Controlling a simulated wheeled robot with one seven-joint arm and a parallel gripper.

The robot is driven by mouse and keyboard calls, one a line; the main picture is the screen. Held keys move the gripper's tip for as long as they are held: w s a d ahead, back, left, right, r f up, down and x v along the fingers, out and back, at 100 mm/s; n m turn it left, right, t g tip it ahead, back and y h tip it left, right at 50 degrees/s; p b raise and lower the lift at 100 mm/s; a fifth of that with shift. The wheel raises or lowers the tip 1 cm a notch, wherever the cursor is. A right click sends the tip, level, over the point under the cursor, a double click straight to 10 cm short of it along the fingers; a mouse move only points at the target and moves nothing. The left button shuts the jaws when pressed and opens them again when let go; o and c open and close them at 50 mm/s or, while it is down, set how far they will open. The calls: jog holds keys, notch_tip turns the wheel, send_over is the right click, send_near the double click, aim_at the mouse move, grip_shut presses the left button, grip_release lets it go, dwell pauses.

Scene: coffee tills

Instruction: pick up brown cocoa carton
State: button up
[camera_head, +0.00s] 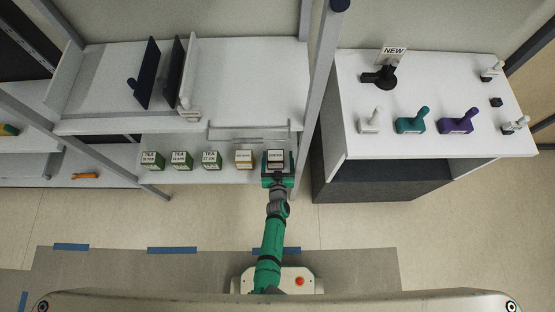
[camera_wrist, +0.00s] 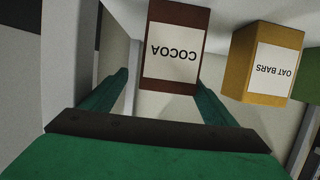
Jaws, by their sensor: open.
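The brown cocoa carton (camera_wrist: 174,47) has a white label reading COCOA, upside down in the wrist view. In the head view the carton (camera_head: 276,156) is at the right end of a row of cartons on the lower shelf. My gripper (camera_head: 277,172) is at that end of the shelf. In the wrist view my gripper (camera_wrist: 162,80) is open, with one green finger on each side of the carton's near part. I cannot tell whether either finger touches it.
A yellow oat bars carton (camera_wrist: 263,62) stands close beside the cocoa; it also shows in the head view (camera_head: 244,159). Several green tea cartons (camera_head: 211,160) are further left. A grey upright post (camera_head: 309,110) rises just right of the shelf. A white display table (camera_head: 420,140) stands right.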

aim_at(275, 150)
jog(key=shift+w+a+f, duration=0.15)
jog(key=shift+w+a, duration=0.15)
jog(key=shift+a, duration=0.1)
jog(key=shift+f+x, duration=0.25)
jog(key=shift+x, duration=1.95)
jog(key=shift+a, duration=0.15)
jog(key=c, duration=1.2)
jog(key=shift+o, duration=0.2)
jog(key=shift+a, duration=0.1)
